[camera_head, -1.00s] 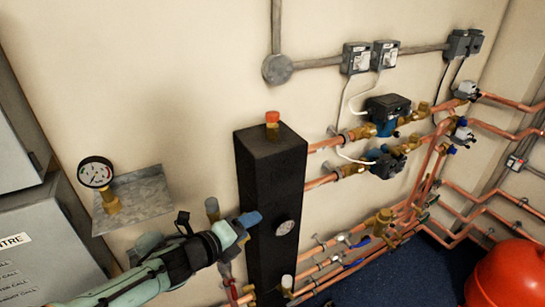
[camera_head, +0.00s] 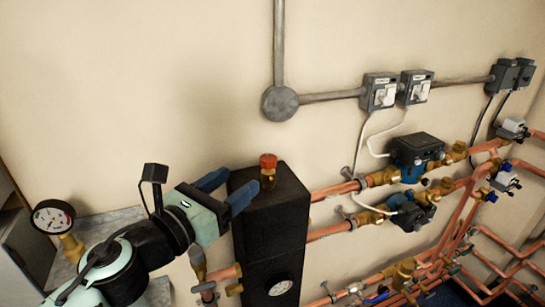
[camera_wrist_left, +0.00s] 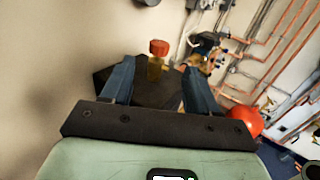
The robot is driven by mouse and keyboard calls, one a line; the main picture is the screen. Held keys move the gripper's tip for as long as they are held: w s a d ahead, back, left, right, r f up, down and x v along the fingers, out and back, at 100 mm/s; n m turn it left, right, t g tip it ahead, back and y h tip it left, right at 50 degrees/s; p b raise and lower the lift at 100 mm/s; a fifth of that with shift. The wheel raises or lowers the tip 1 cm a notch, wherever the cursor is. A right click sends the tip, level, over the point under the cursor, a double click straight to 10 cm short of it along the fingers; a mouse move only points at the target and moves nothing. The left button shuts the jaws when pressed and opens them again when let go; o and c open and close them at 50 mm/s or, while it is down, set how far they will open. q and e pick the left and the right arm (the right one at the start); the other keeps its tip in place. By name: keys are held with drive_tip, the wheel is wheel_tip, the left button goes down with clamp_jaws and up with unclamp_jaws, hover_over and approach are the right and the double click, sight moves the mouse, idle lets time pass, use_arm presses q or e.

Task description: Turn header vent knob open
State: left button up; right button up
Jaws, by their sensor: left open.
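The header vent has a red knob (camera_head: 268,161) on a brass body (camera_head: 268,178). It stands upright on top of the black header block (camera_head: 270,225). My left gripper (camera_head: 231,188) is open, with blue fingers, to the left of the vent and close to the block's top left edge. The fingers point toward the vent and are apart from it. In the left wrist view the red knob (camera_wrist_left: 159,47) shows ahead, beyond the fingertips and between their lines, nearer the left finger. My right gripper is not in view.
Pumps (camera_head: 418,155) and copper pipes (camera_head: 335,190) run right of the block. A pressure gauge (camera_head: 52,217) stands at the left. Grey switch boxes (camera_head: 381,92) and conduit are on the wall. The wall space above the vent is clear.

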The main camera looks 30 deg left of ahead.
sight(263, 162)
use_arm(q)
drive_tip(key=w, duration=0.3)
drive_tip(key=w+d+b, duration=0.1)
drive_tip(key=w, duration=0.7)
drive_tip(key=shift+d, duration=0.15)
drive_tip(key=shift+s, duration=0.1)
drive_tip(key=c, duration=0.9)
